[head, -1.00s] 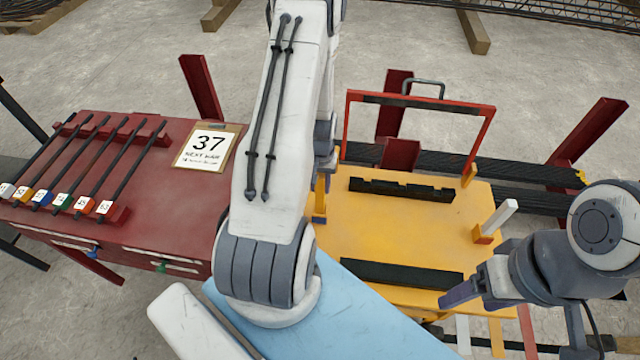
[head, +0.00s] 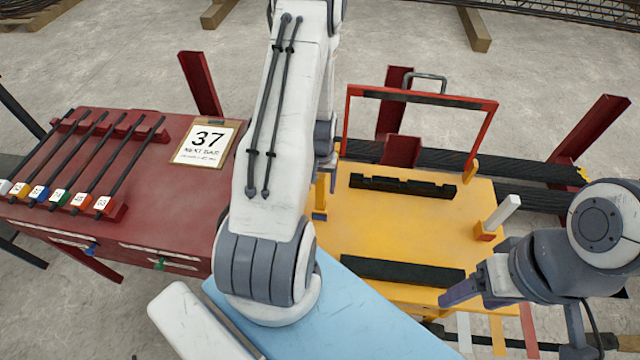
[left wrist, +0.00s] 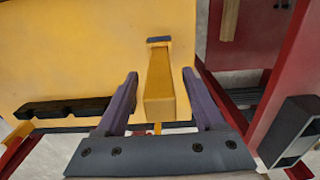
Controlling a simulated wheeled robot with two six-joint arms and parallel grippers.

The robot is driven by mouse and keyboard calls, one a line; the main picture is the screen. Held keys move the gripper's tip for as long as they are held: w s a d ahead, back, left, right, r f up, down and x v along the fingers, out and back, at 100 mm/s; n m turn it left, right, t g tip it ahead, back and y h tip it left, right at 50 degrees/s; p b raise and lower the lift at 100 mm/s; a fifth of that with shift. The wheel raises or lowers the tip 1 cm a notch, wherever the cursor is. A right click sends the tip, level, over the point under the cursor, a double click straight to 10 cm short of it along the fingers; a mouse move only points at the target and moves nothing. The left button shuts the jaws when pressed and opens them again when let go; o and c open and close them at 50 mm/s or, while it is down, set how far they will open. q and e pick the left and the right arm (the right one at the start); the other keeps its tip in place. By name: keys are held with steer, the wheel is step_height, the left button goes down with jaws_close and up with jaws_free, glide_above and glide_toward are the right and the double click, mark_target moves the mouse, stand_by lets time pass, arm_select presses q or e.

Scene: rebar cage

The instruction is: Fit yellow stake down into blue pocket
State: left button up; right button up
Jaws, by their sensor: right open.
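The yellow stake (left wrist: 160,88) stands with its far end at the blue pocket (left wrist: 158,40) on the yellow table. In the head view the stake (head: 320,190) and the blue pocket (head: 319,216) show just right of my left arm. My left gripper (left wrist: 162,100) is open in the left wrist view, with one purple finger on each side of the stake and a visible gap on both sides. In the head view my left arm hides most of it. How deep the stake sits cannot be told. My right gripper (head: 460,293) is open and empty near the table's front right.
A red frame (head: 345,125) rises behind. A red bench (head: 180,205) with several dark rods and a 37 sign (head: 205,142) stands left.

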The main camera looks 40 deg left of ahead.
arm_select(q)
step_height(320, 180, up, 10)
steer(key=shift+r, duration=0.25)
stand_by(0.4)
stand_by(0.4)
steer(key=shift+w+d+r, duration=0.1)
steer(key=shift+d, duration=0.15)
steer(key=d+r+m, duration=0.3)
steer(key=d+r, duration=0.2)
steer(key=d, duration=0.4)
steer(key=d+r+m, duration=0.3)
steer(key=d+r, duration=0.1)
steer(key=d, duration=0.5)
steer(key=s+d+r+m, duration=0.3)
steer(key=s+d, duration=0.3)
steer(key=s, duration=0.2)
steer(key=s+d+r+m+h, duration=0.1)
steer(key=s+d+r+m, duration=0.3)
steer(key=s+d, duration=0.2)
steer(key=shift+s+d+m, duration=0.15)
steer(key=shift+s+m, duration=0.25)
steer(key=shift+s, duration=0.8)
